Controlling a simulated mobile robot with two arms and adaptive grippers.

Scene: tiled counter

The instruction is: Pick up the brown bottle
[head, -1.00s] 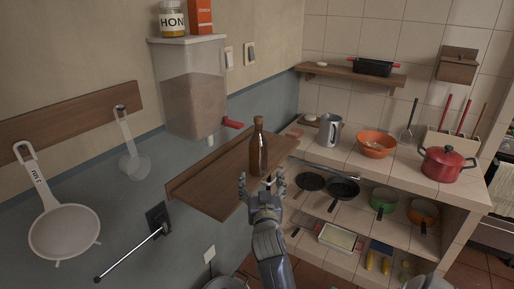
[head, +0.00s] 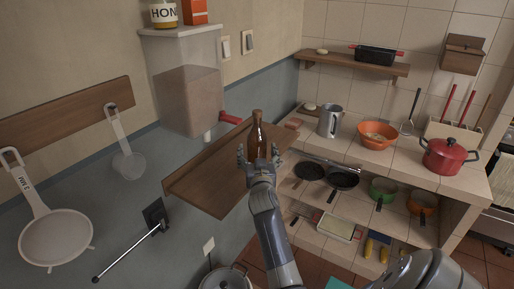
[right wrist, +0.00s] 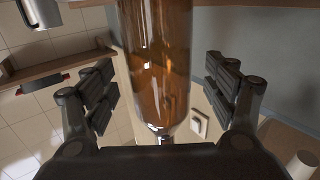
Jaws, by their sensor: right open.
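The brown bottle (head: 257,131) stands upright on the wooden wall shelf (head: 200,182), near its right end. My right gripper (head: 258,156) is open in the head view, right at the bottle, its fingers to either side of it and hiding its lower part. In the right wrist view the bottle (right wrist: 158,60) appears between the two open fingers (right wrist: 165,92), with visible gaps on both sides. My left gripper is not in view.
A clear dispenser (head: 188,85) with a red handle hangs above the shelf's back. Strainers (head: 57,238) hang at left. A tiled counter at right holds a grey pitcher (head: 331,121), an orange bowl (head: 374,136) and a red pot (head: 445,156).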

